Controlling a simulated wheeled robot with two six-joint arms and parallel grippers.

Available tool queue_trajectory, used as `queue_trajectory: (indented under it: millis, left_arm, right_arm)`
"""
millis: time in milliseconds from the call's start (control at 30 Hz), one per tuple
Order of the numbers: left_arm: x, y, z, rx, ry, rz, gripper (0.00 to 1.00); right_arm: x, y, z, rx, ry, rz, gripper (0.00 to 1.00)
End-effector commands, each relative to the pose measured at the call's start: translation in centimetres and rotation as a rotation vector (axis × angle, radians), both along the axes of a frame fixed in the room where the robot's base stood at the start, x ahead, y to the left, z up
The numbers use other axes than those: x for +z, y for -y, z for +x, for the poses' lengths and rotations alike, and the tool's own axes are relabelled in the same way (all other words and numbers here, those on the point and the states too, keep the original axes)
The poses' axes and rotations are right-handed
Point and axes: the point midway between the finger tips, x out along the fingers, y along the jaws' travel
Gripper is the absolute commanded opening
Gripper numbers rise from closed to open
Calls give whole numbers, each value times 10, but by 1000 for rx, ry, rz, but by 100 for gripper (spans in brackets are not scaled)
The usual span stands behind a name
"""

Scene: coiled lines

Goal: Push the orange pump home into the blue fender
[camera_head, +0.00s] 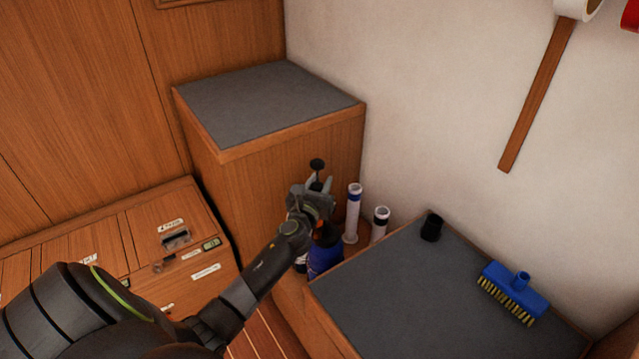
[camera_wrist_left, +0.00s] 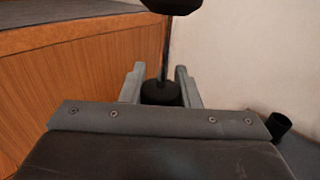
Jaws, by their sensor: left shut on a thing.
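My left gripper (camera_head: 318,187) is shut on a pump, gripping its black collar (camera_wrist_left: 160,93) between the two grey fingers. A thin rod with a round black knob (camera_head: 317,164) rises above the fingers; the knob also shows at the top of the left wrist view (camera_wrist_left: 172,5). The blue fender (camera_head: 325,259) stands directly below the gripper, partly covered by my arm. Whether the pump touches the fender cannot be seen. My right gripper is not in view.
Two white tubes, one with a blue rim (camera_head: 353,212) and one with a black band (camera_head: 379,224), stand just right of the gripper. A grey-topped bench (camera_head: 390,290) holds a black cup (camera_head: 432,227) and a blue brush (camera_head: 514,291). A taller grey-topped cabinet (camera_head: 270,100) stands behind.

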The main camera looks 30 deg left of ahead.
Motion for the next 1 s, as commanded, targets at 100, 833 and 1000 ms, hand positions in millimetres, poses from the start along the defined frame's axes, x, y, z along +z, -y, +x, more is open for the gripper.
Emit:
queue_trajectory:
  millis: [100, 833, 1000]
  left_arm:
    - [-2, 0, 0, -1, 1, 0, 4]
    - [-14, 0, 0, -1, 1, -1, 4]
    - [-14, 0, 0, -1, 1, -1, 4]
  right_arm:
    - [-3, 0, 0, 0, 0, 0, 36]
    - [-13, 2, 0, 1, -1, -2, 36]
    - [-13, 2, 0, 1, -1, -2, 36]
